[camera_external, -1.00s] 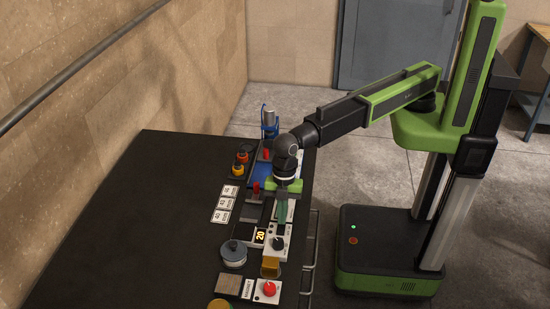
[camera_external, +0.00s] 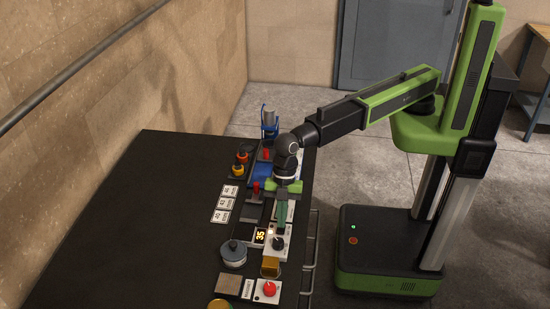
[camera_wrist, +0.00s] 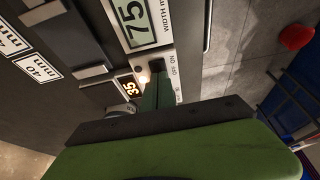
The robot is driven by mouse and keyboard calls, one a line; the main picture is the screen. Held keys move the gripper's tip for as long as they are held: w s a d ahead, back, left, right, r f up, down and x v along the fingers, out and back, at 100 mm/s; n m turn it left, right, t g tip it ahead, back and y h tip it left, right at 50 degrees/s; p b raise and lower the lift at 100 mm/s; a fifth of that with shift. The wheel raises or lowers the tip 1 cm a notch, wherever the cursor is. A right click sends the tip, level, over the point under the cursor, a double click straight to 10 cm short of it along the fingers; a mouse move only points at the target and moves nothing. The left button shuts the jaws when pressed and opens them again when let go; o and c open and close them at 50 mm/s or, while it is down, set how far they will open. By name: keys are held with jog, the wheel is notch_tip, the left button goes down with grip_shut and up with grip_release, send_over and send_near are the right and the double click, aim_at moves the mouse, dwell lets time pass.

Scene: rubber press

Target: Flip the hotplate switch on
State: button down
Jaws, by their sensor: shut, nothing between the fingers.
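The white switch panel (camera_external: 284,253) sits near the table's right edge. In the wrist view its label strip (camera_wrist: 173,82) carries small ON/OFF-like print. A small lamp (camera_wrist: 144,75) beside my fingers glows. The display (camera_external: 261,236) reads 35, also in the wrist view (camera_wrist: 132,88). My gripper (camera_external: 281,231) points down over the panel, shut and empty, its green fingertips at the switch spot. In the wrist view the fingers (camera_wrist: 157,88) hide most of the switch; a dark part (camera_wrist: 157,66) shows just beyond them. I cannot tell whether they touch it.
A dark knob (camera_external: 278,243) lies just in front of my fingers. The table's left side (camera_external: 110,230) is clear.

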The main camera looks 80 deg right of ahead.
jog(key=shift+r, duration=0.1)
jog(key=p+v, duration=0.2)
jog(key=a+p+v, duration=0.1)
jog(key=p+v, duration=0.1)
jog(key=shift+d+r+p, duration=0.1)
jog(key=shift+r+p, duration=0.25)
jog(key=d+p+v, duration=0.2)
jog(key=p+v, duration=0.5)
jog(key=v, duration=0.2)
jog(key=shift+f+p, duration=0.25)
jog(key=shift+p, duration=0.15)
jog(key=shift+d, duration=0.1)
